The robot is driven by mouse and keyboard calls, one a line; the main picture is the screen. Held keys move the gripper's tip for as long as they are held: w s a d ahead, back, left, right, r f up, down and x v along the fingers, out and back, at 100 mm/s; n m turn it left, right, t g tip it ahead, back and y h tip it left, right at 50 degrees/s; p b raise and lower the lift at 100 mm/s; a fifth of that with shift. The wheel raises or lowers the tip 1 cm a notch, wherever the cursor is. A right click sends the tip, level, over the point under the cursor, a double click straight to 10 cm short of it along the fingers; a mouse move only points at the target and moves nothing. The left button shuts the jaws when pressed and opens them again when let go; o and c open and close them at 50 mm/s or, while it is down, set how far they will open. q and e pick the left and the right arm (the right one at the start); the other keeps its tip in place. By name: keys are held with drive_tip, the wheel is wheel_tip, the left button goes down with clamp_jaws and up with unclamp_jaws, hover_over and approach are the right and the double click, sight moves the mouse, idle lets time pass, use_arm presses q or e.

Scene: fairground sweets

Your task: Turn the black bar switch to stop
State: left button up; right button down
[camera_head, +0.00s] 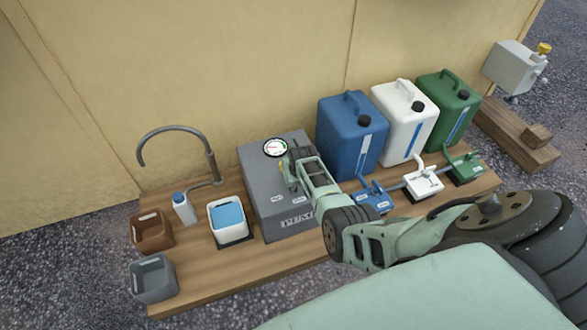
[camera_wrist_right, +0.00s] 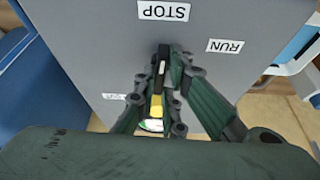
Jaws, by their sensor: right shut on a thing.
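The black bar switch (camera_wrist_right: 163,56) sits on the face of the grey pump box (camera_head: 261,180). In the right wrist view its black end lies just below the STOP label (camera_wrist_right: 163,11), and a yellow part (camera_wrist_right: 156,106) shows between the fingers on the side away from that label. The RUN label (camera_wrist_right: 225,46) is to the right. My right gripper (camera_wrist_right: 163,72) is shut on the bar; the fingers hide its middle. In the head view the right gripper (camera_head: 290,177) covers most of the switch. My left gripper is not in view.
A round gauge (camera_head: 275,147) is on the box's top. Blue (camera_head: 345,145), white (camera_head: 403,130) and green canisters (camera_head: 447,105) stand to the right. A white tub (camera_head: 228,235), bottle (camera_head: 183,210) and curved tap (camera_head: 212,165) are to the left on the wooden board (camera_head: 195,287).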

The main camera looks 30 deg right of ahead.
drive_tip(key=shift+d, duration=0.1)
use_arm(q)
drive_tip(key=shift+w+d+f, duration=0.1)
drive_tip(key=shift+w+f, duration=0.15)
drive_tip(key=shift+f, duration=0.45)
use_arm(e)
drive_tip(key=shift+n, duration=0.5)
drive_tip(key=c, duration=1.8)
unclamp_jaws()
drive_tip(key=shift+c, duration=0.2)
drive_tip(key=v, duration=1.2)
drive_tip(key=shift+s+d, duration=0.15)
